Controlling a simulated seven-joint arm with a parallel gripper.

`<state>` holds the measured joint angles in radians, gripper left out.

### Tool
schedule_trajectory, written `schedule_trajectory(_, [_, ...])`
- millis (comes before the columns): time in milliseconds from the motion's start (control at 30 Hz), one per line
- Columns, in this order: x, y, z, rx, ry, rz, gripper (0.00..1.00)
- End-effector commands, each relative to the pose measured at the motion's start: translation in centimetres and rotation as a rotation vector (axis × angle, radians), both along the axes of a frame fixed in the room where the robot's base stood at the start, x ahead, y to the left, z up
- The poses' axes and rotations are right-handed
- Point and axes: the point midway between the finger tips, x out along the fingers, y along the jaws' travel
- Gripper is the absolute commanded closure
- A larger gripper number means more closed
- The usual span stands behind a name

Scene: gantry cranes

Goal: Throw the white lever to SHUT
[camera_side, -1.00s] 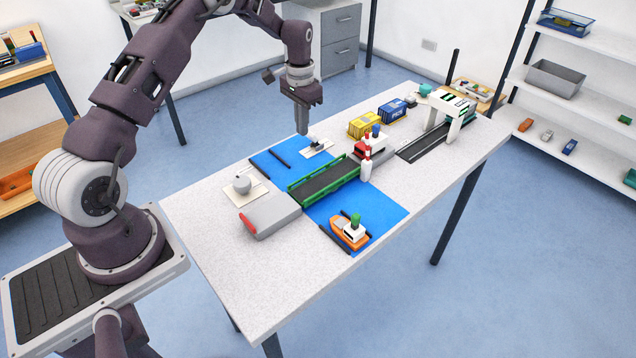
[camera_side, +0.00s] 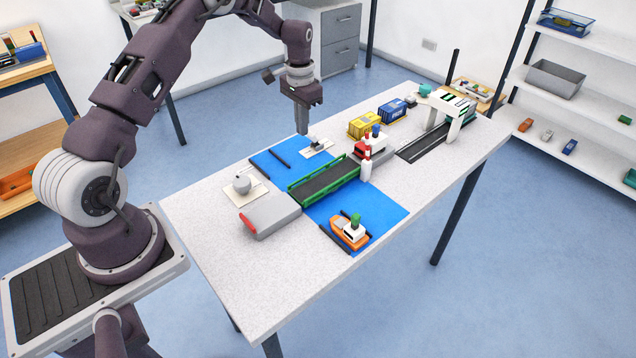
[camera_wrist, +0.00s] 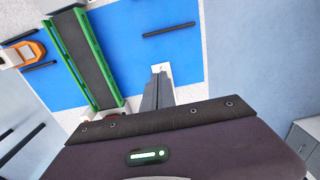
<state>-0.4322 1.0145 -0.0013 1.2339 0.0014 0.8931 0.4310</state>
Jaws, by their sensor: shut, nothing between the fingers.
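My gripper (camera_side: 302,131) is shut and empty, pointing down just left of and above the plate. In the wrist view, my closed fingers (camera_wrist: 158,80) reach toward a white plate (camera_wrist: 163,67) and cover most of it. The lever itself is hidden there, and its markings are not readable.
A green-sided bridge (camera_side: 325,181) crosses the blue mat (camera_side: 377,207). A round grey knob (camera_side: 242,183) on a plate, an orange boat (camera_side: 350,232), red and white posts, yellow (camera_side: 364,124) and blue containers and a white gantry (camera_side: 452,104) share the table. Its front right is clear.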

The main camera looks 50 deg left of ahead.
Motion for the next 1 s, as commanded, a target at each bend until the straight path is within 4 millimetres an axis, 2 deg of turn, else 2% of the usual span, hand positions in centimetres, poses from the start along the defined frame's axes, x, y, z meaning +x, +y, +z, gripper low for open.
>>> schedule_trajectory(233, [0.0, 0.0, -0.4, 0.000, 0.001, 0.000, 1.00])
schedule_trajectory(633, [0.0, 0.0, -2.9, -0.001, 0.001, 0.000, 1.00])
schedule_trajectory(1000, [0.0, 0.0, -3.0, 0.000, 0.000, 0.000, 1.00])
